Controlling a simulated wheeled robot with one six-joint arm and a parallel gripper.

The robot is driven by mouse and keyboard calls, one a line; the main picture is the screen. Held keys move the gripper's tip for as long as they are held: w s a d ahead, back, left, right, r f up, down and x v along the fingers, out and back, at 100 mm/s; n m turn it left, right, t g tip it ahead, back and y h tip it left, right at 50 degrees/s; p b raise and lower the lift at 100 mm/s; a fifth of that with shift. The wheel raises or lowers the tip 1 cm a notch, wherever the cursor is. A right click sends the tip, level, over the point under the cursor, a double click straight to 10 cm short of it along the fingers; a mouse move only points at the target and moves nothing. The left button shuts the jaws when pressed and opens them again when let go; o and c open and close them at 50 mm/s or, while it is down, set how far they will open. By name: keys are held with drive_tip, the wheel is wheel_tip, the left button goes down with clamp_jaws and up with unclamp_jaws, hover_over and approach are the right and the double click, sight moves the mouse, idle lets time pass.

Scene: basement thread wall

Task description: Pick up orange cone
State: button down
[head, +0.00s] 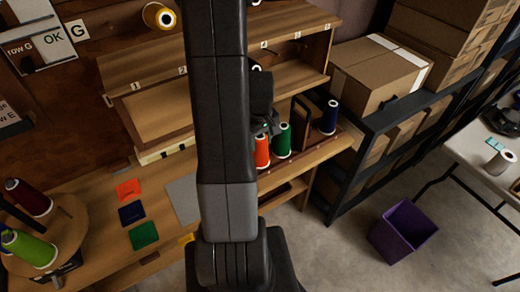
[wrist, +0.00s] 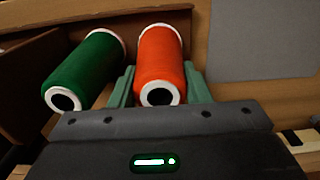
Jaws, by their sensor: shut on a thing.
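The orange cone (head: 261,151) is a thread spool with white ends, on the wooden shelf beside a green cone (head: 283,140). In the wrist view the orange cone (wrist: 161,55) sits between the two green fingers of my gripper (wrist: 159,84), which is shut on it. The green cone (wrist: 84,72) is just left of the left finger, close to it. In the head view my arm covers part of the scene, and my gripper (head: 266,122) is partly hidden at the orange cone. I cannot tell whether the cone still touches the shelf.
A blue cone (head: 330,116) stands to the right of the green one, past a wooden divider (head: 301,120). Red and lime cones stand on a round stand (head: 68,225) at the left. Coloured swatches (head: 144,235) lie on the bench. A purple bin (head: 402,231) is on the floor.

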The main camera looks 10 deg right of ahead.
drive_tip(key=shift+r, duration=0.1)
wheel_tip(320, 180, up, 18)
idle(0.7)
drive_tip(key=shift+s, duration=0.1)
idle(0.6)
